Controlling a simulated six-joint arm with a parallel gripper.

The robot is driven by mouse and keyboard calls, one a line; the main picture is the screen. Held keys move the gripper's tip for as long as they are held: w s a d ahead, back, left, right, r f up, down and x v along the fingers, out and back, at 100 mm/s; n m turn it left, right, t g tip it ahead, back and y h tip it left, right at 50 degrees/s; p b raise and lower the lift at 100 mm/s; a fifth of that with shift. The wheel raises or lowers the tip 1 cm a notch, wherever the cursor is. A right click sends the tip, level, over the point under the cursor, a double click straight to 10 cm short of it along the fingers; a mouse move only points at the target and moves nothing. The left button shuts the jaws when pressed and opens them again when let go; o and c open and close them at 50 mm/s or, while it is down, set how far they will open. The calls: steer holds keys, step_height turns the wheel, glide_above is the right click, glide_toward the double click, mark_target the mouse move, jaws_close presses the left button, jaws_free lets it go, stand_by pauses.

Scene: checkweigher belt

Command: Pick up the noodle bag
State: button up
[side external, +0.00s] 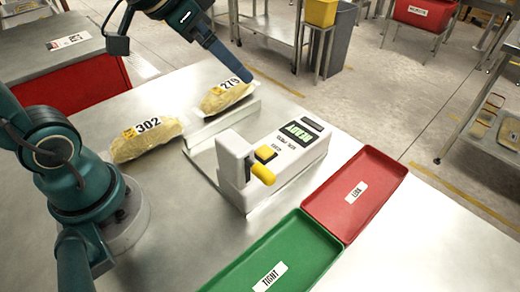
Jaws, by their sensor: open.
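Two clear bags of yellow noodles lie on the metal table. The bag marked 302 (135,146) lies at the left, near my arm's base. The bag marked 279 (222,99) lies farther back, beside a low pale rail (224,122). I cannot tell whether it touches the rail. My gripper (250,79) reaches down from the top left, with its tip close to the upper right end of the 279 bag in the picture. It is open and appears empty. Only one long finger shows clearly, and I cannot tell whether it touches the bag.
A red tray (375,165) marked LEAK and a green tray (305,240) marked TIGHT stand at the right, empty. Bare table (440,240) shows at the front right.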

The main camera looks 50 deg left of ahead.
steer(key=w+a+f, duration=0.2)
steer(key=w+a, duration=0.2)
steer(key=w, duration=0.2)
steer(key=n+g+y, duration=0.1)
steer(key=n+g, duration=0.1)
glide_above(224, 87)
steer(key=d, duration=0.3)
step_height(224, 87, down, 8)
steer(key=shift+n+g, duration=0.4)
steer(key=shift+n, duration=0.4)
steer(key=a+f, duration=0.1)
steer(key=f, duration=0.2)
steer(key=s+a+f, duration=0.1)
steer(key=f, duration=0.1)
steer(key=shift+a, duration=0.35)
steer(key=shift+a+f, duration=0.15)
steer(key=shift+f, duration=0.1)
steer(key=shift+x, duration=2.35)
jaws_close()
